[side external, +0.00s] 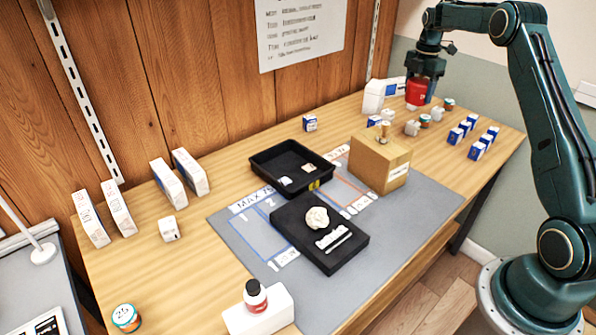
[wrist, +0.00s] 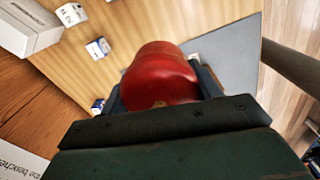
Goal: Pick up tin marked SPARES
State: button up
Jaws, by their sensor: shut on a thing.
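A red tin (side external: 416,93) is at the far right end of the bench in the side view. It fills the middle of the wrist view (wrist: 158,72) as a smooth red rounded shape. My gripper (side external: 422,82) is shut on it, with one finger on each side. The tin appears to be held above the bench top, though the gap beneath it is hard to judge. No SPARES marking can be read on it in either view.
Small white pieces (side external: 412,128) and small jars (side external: 425,120) stand below the tin. Blue-and-white boxes (side external: 476,150) line the right edge. A cardboard box (side external: 379,163) with a knob on top, a black tray (side external: 262,165) and a grey mat (side external: 425,205) lie nearer the camera.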

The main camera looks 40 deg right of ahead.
jog(key=shift+r, duration=0.35)
dwell(0.4)
